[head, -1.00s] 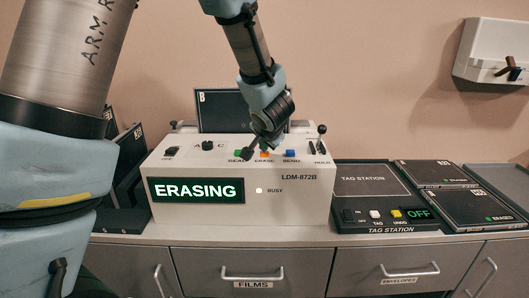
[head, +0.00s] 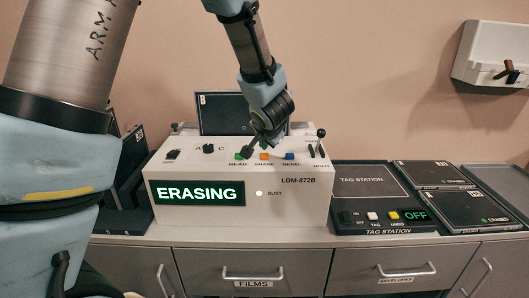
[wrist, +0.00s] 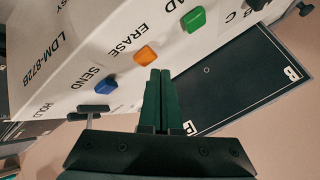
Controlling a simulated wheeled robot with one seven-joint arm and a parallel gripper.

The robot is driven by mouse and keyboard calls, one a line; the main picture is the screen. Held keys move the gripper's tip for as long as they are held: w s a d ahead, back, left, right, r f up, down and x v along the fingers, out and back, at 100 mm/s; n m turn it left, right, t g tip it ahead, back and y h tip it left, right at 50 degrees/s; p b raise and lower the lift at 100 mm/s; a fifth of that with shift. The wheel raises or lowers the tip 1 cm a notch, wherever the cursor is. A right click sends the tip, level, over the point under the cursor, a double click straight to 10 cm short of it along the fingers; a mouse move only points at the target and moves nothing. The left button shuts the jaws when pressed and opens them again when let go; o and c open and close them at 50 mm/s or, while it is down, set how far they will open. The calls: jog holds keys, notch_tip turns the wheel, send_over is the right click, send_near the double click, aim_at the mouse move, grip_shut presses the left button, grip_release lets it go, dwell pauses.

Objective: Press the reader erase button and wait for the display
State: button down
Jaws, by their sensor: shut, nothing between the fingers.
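The white reader (head: 250,215), marked LDM-872B, stands on the counter. Its display (head: 197,192) reads ERASING in lit letters, and the BUSY lamp (head: 259,193) glows. The orange ERASE button (head: 265,156) sits between the green READ button (head: 240,156) and the blue SEND button (head: 290,156). In the wrist view the orange button (wrist: 145,54) shows in full, just beyond the fingertips and apart from them. My gripper (wrist: 158,72) is shut and empty, above the reader's top. In the head view its tip is dark against the reader.
A black plate marked B (head: 225,112) stands in the reader behind the buttons. A HOLD lever (head: 320,140) rises at the reader's right. The tag station (head: 372,185), its display reading OFF, and black cassettes (head: 465,208) lie to the right.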

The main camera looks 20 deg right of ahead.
aim_at(264, 156)
notch_tip(264, 156, up, 5)
jog(key=p, duration=0.6)
dwell(0.4)
dwell(0.5)
